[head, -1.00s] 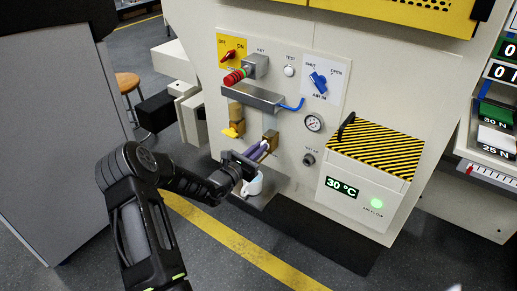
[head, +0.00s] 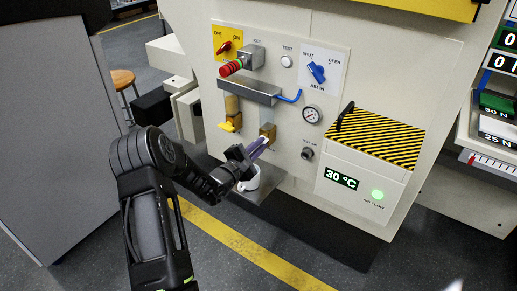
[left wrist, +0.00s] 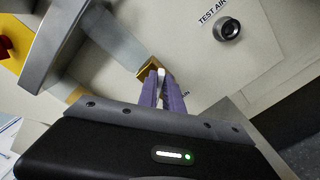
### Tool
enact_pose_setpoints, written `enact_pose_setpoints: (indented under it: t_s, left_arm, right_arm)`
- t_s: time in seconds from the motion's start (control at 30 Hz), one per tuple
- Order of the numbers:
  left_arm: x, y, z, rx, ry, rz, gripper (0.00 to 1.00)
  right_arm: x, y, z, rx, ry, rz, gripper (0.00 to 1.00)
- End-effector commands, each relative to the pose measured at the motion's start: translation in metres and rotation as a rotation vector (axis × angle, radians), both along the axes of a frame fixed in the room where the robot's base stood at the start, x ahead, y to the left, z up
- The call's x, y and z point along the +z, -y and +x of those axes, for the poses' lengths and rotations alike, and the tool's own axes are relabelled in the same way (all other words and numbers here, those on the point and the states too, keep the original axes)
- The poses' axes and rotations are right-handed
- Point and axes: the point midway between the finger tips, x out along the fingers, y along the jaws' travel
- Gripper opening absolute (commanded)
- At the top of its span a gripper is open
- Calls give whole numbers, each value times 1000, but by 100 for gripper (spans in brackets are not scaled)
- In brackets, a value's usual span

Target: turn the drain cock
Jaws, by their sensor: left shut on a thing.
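The drain cock has a brass body (head: 267,132) on the panel's lower part, and it also shows in the left wrist view (left wrist: 149,69). My left gripper (head: 259,147) is in front of and just below this body, its purple fingers pointing up at it. In the left wrist view the fingers (left wrist: 161,88) are closed on a narrow white lever (left wrist: 161,76) beside the brass. The fingers hide most of the lever. A white cup (head: 250,181) stands under the gripper on a small shelf (head: 262,196). My right gripper is not in view.
A second brass valve with a yellow handle (head: 227,126) is to the left. A gauge (head: 311,115) and the test air port (head: 307,153) are to the right, beside a striped box (head: 378,138).

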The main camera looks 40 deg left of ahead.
Motion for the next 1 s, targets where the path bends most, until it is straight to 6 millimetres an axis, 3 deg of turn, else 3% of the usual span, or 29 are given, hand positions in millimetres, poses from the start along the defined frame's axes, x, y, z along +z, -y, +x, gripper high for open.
enact_pose_setpoints:
  t_s: [0.5, 1.0]
  left_arm:
    - [-13, 4, 0, -1, -9, 446, 0]
    - [-11, 3, 0, -1, -14, 589, 0]
  right_arm:
    - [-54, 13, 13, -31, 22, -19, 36]
    - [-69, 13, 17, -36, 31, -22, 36]
